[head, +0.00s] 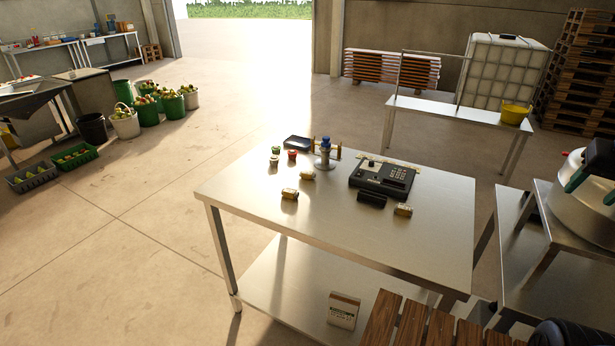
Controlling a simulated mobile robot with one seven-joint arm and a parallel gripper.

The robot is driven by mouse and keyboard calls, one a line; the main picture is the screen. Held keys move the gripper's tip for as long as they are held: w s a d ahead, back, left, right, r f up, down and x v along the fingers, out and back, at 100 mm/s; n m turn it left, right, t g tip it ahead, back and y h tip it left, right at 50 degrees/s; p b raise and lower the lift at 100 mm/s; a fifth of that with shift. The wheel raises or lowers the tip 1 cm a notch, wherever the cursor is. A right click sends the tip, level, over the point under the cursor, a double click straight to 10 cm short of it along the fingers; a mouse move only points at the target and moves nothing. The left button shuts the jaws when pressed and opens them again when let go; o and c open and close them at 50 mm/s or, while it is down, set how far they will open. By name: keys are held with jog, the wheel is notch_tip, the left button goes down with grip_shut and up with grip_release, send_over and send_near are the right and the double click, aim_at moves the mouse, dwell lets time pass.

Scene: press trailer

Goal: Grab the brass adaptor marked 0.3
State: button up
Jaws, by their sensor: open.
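Three small brass-coloured pieces lie apart on the steel table (240,202). One brass piece (307,175) is near the stand, one (290,194) is nearer the front left, and one (403,210) is to the right in front of the black device. Any markings on them are too small to read, so I cannot tell which is marked 0.3. A small metal stand (325,153) with a blue top also has brass-coloured parts at its sides. My gripper is not in view.
A black keypad device (383,178) and a black cylinder (371,199) sit on the table's right half. A dark tray (298,142), a red-topped item (292,155) and green-topped items (275,150) stand behind. The table's front left is clear. Wooden slats (410,325) are at the bottom.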

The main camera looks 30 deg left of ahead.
jog(key=w+a+r+m+g+y, duration=0.1)
jog(key=w+a+r+m, duration=0.15)
jog(key=w+a, duration=0.5)
jog(key=w+a+r+m+g, duration=0.15)
jog(key=w+a+r, duration=0.25)
jog(key=w, duration=0.6)
jog(key=w+a+f+m, duration=0.25)
jog(key=w+a, duration=0.35)
jog(key=a, duration=0.4)
jog(key=w+a+f+m, duration=0.1)
jog(key=w+a+m, duration=0.2)
jog(key=w+a, duration=0.55)
jog(key=m+g+h, duration=0.1)
jog(key=m+g, duration=0.1)
jog(key=m, duration=0.5)
send_over(308, 172)
notch_tip(308, 172, down, 25)
jog(key=shift+a+f, duration=0.15)
jog(key=shift+f, duration=5.2)
jog(key=c, duration=1.1)
